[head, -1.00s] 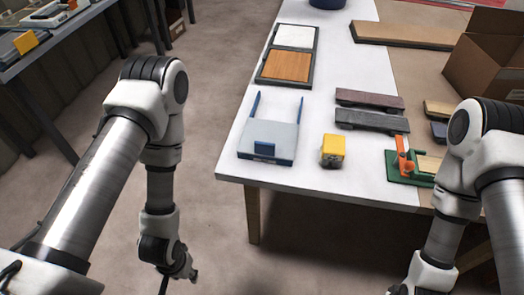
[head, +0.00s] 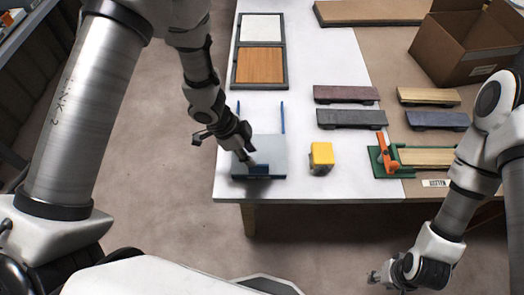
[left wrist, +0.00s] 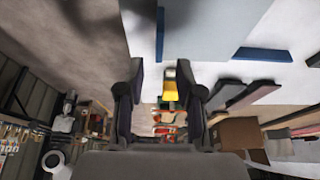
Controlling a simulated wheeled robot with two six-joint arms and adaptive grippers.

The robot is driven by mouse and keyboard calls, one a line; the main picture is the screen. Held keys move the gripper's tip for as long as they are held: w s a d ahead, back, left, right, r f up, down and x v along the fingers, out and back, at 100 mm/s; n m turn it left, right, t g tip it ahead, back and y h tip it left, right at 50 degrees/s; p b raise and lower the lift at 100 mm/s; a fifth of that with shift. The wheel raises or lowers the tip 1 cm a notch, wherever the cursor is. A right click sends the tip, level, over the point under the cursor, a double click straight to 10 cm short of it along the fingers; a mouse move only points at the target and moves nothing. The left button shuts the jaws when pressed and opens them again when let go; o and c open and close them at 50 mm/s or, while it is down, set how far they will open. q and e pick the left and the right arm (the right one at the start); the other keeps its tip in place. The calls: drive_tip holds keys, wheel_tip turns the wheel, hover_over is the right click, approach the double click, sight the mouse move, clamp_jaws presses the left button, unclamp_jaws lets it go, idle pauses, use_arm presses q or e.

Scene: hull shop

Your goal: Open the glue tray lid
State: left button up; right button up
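The glue tray (head: 262,178) sits at the table's near left corner, with a flat pale grey lid (head: 272,148) on it. The lid lies level and looks shut. A blue handle (head: 258,170) is at its front edge, partly hidden by my left gripper. Two blue rails stick out behind the tray. My left gripper (head: 232,147) is over the lid's left side, close to the handle; contact cannot be told. In the left wrist view its fingers (left wrist: 164,92) are apart with nothing held. My right gripper (head: 378,277) hangs low in front of the table; its fingers are too small to read.
A yellow-topped block (head: 321,155) stands just right of the tray. A green fixture with an orange clamp (head: 386,155) and several dark and wooden blocks lie further right. A framed panel (head: 260,62) lies behind. A cardboard box (head: 460,45) is at the back right.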

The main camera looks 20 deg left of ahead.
sight(258, 165)
use_arm(q)
drive_tip(key=x, duration=0.7)
drive_tip(key=shift+w, duration=0.1)
clamp_jaws()
